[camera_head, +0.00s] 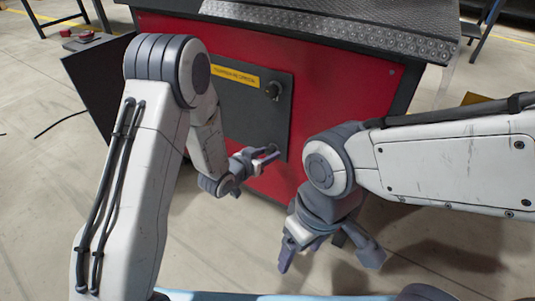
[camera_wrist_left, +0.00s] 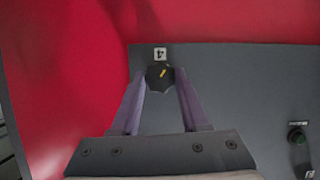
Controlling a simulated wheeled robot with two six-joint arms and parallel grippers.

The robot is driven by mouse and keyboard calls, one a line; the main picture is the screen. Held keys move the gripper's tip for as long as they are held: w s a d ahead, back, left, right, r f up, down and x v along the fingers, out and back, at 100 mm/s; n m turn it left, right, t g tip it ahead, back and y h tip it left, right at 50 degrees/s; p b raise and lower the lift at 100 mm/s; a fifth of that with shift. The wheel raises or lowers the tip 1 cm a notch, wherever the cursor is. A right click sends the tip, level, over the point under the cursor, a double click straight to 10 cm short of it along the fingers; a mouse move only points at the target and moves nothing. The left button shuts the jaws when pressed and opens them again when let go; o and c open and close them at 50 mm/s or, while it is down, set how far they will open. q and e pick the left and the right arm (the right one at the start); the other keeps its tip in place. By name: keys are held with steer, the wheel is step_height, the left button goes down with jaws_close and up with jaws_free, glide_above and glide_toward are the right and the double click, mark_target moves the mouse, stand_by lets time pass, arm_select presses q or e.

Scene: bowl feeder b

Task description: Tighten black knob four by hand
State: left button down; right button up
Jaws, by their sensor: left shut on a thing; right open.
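Black knob four (camera_wrist_left: 160,75), with a yellow pointer mark, is on the dark grey panel (camera_wrist_left: 235,75) beside a white label (camera_wrist_left: 160,54) reading 4, upside down in the left wrist view. My left gripper (camera_wrist_left: 159,82) is shut on this knob, one finger on each side. In the head view my left gripper (camera_head: 268,153) is at the lower right of the panel (camera_head: 240,120), and the knob is mostly hidden there. My right gripper (camera_head: 330,255) is open and empty, low in front of the red cabinet and apart from the panel.
Another black knob (camera_head: 273,90) is higher on the panel, beside a yellow label strip (camera_head: 235,76). The red cabinet (camera_head: 345,95) has a dark textured top (camera_head: 330,25).

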arm_select(q)
steer(key=shift+s+d+f+m+t+y+b, duration=0.15)
steer(key=shift+m+t+y+b, duration=0.5)
steer(key=shift+m, duration=1.2)
steer(key=shift+d+f+m+t+y+b, duration=0.1)
steer(key=shift+m+t+y+b, duration=0.25)
steer(key=shift+m+t+y, duration=1.1)
steer(key=shift+s+d+f+m+t+y+b, duration=0.15)
steer(key=shift+m+t+y+b, duration=0.25)
steer(key=shift+m, duration=1.9)
steer(key=shift+r, duration=0.1)
steer(key=shift+c, duration=2)
jaws_free()
steer(key=shift+w, duration=0.1)
steer(key=s+a+r+p, duration=0.1)
steer(key=s+p, duration=0.3)
steer(key=s, duration=0.6)
steer(key=shift+s+a, duration=0.2)
steer(key=shift+a, duration=0.1)
